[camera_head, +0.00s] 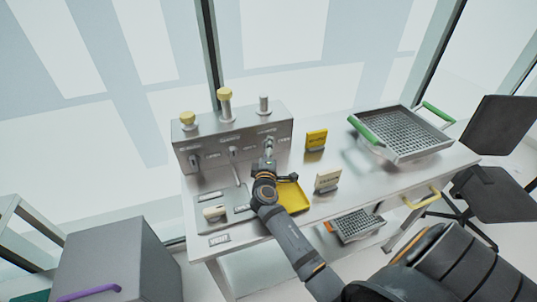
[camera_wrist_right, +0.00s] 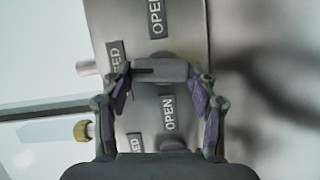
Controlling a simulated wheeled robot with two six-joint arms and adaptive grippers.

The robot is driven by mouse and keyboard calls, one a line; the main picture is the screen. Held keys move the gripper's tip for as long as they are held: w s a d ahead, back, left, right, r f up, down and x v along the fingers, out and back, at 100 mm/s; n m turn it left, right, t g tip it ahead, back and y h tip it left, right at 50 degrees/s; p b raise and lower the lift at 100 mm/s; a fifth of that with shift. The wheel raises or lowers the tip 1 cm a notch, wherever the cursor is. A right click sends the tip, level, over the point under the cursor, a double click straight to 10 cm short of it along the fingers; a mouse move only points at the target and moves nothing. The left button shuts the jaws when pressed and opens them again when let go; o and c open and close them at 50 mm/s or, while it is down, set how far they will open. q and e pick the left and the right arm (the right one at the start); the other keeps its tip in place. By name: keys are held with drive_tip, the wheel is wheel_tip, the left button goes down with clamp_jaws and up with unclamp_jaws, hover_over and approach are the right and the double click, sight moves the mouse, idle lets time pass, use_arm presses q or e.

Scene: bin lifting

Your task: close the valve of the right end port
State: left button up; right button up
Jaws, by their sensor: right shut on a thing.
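The metal valve panel (camera_head: 205,150) stands on the bench at the left, with three ports on top and a lever on its front below each. My right gripper (camera_head: 269,165) is at the right end lever (camera_head: 269,146), which it partly hides. In the wrist view my right gripper (camera_wrist_right: 163,74) has its two fingers at either end of the grey lever handle (camera_wrist_right: 160,69) and is shut on it. The handle lies across the picture, between OPEN labels (camera_wrist_right: 168,113) and partly hidden labels ending in ED. My left gripper is not in view.
Two ports carry yellow caps (camera_head: 225,94); the right end port (camera_head: 264,104) has a grey top. On the bench are a yellow tray (camera_head: 293,197), a yellow sign (camera_head: 316,139), a pale sign (camera_head: 327,181) and a green-handled basket (camera_head: 395,154). A grey cabinet (camera_head: 120,262) stands at left.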

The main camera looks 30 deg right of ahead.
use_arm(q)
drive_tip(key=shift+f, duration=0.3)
use_arm(e)
drive_tip(key=o, duration=1.1)
drive_tip(key=shift+o, duration=0.2)
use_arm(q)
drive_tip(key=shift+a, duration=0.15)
